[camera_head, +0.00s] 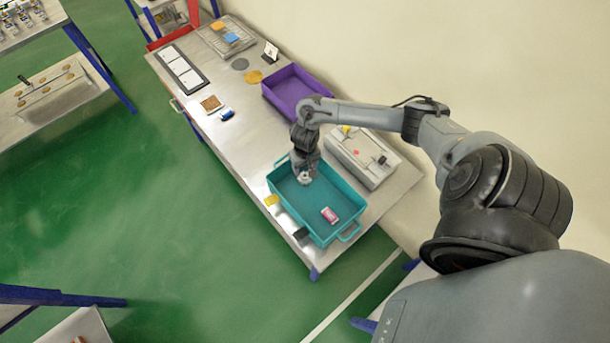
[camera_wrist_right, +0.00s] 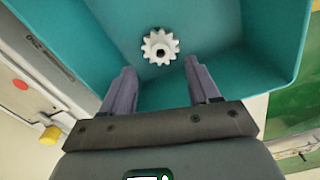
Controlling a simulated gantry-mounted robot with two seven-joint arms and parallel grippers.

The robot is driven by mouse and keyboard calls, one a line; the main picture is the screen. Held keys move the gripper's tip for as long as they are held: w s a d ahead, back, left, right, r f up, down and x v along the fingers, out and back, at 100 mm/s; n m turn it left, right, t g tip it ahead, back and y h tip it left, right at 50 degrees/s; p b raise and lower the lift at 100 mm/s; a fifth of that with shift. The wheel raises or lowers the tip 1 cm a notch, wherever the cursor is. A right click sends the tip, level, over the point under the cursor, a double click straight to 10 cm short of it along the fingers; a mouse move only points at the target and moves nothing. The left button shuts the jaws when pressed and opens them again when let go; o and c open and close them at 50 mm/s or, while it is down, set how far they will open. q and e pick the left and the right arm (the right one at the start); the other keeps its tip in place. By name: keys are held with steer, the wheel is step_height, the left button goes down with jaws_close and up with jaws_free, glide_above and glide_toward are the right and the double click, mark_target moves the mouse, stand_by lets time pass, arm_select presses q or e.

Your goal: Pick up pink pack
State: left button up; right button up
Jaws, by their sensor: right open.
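The pink pack (camera_head: 329,215) lies on the floor of the teal crate (camera_head: 349,236), toward the crate's near end. My right gripper (camera_head: 304,178) is over the crate's far half, apart from the pack. In the right wrist view its two fingers (camera_wrist_right: 159,68) are spread, with nothing between them. A white gear (camera_wrist_right: 160,46) lies in the crate just beyond the fingertips. The pink pack does not show in the right wrist view. My left gripper is not in view.
A purple crate (camera_head: 298,92) stands farther back on the table. A grey box (camera_head: 362,157) stands right of the teal crate. Small yellow (camera_head: 271,200) and black (camera_head: 301,233) items are at the teal crate's left side. The table's middle (camera_head: 240,135) is mostly clear.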

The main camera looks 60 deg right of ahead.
mark_target(304, 175)
steer(key=shift+w+d+f+b, duration=0.1)
steer(key=shift+f+b, duration=0.2)
steer(key=shift+f, duration=1.1)
steer(key=shift+w+f+b, duration=0.1)
steer(key=shift+f+b, duration=0.2)
steer(key=shift+f, duration=1.1)
jaws_close()
